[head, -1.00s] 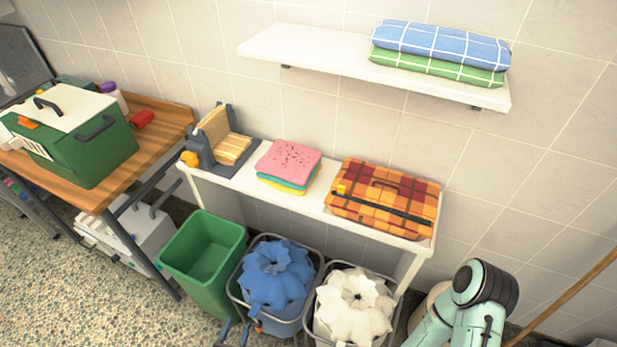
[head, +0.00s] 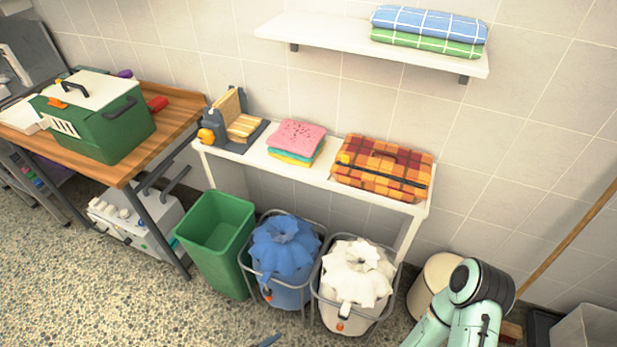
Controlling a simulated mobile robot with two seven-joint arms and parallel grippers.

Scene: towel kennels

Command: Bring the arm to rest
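The teal and black arm (head: 478,295) at the lower right of the head view is mine; its bent joint shows and its links run out of the bottom edge. No whole gripper shows. A small dark sliver (head: 268,341) sticks up at the bottom edge, left of centre; I cannot tell whether it is a fingertip. No arm comes in from the left side.
A white table (head: 422,208) bears folded towels (head: 295,140) and a plaid case (head: 383,167). Below stand a green bin (head: 215,240), a blue-lined bin (head: 285,250) and a white-lined bin (head: 355,275). A wooden pole (head: 575,235) leans at the right. Speckled floor is open in front.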

